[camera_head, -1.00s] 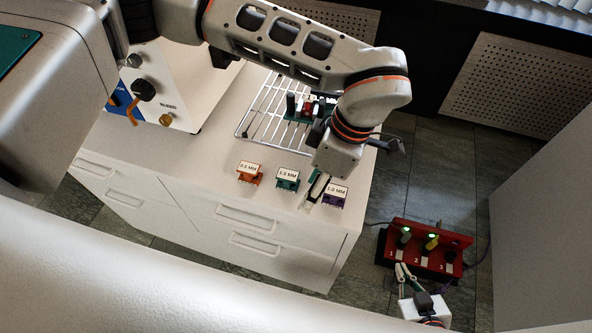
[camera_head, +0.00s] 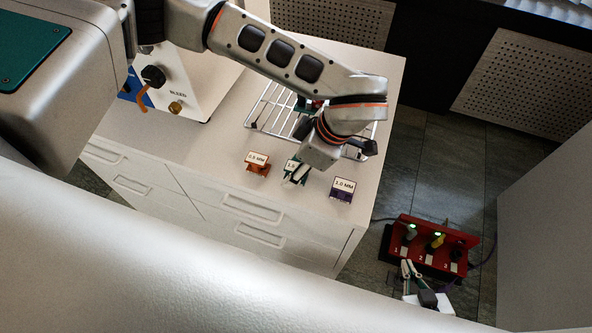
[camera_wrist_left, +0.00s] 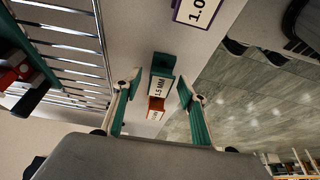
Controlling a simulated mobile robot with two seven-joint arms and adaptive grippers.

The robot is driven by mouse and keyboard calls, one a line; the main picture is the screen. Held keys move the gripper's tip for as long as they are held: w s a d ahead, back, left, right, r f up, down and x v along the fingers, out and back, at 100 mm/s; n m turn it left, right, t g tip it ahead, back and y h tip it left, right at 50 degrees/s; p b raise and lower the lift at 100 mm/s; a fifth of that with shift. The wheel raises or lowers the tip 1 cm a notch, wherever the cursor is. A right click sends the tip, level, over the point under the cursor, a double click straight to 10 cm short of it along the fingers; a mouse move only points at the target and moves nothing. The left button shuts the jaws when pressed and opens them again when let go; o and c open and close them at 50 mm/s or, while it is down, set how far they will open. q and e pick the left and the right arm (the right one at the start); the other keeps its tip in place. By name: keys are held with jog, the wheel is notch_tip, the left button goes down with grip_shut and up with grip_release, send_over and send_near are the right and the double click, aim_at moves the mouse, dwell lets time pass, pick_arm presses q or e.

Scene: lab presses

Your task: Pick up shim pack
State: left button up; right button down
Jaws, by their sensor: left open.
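Three labelled shim packs stand in a row on the bench top: an orange one marked 0.5 MM (camera_head: 257,163), a teal one (camera_head: 291,167) and a purple one marked 1.0 MM (camera_head: 342,190). My left gripper (camera_head: 296,174) is over the teal pack and partly hides it in the head view. In the left wrist view, my left gripper (camera_wrist_left: 160,82) is open and empty. The teal pack, marked 1.5 MM (camera_wrist_left: 161,72), shows between its fingers, with the orange pack (camera_wrist_left: 155,108) beyond. My right gripper (camera_head: 412,275) is by the red box; its opening is unclear.
A wire rack (camera_head: 268,112) with small parts on it lies behind the packs. A pale machine with knobs (camera_head: 190,85) stands at the bench's left. A red box with numbered slots and green lights (camera_head: 432,247) is at lower right. Bare bench surrounds the packs.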

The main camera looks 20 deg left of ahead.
pick_arm(q)
grip_shut()
jog(key=shift+r, duration=0.15)
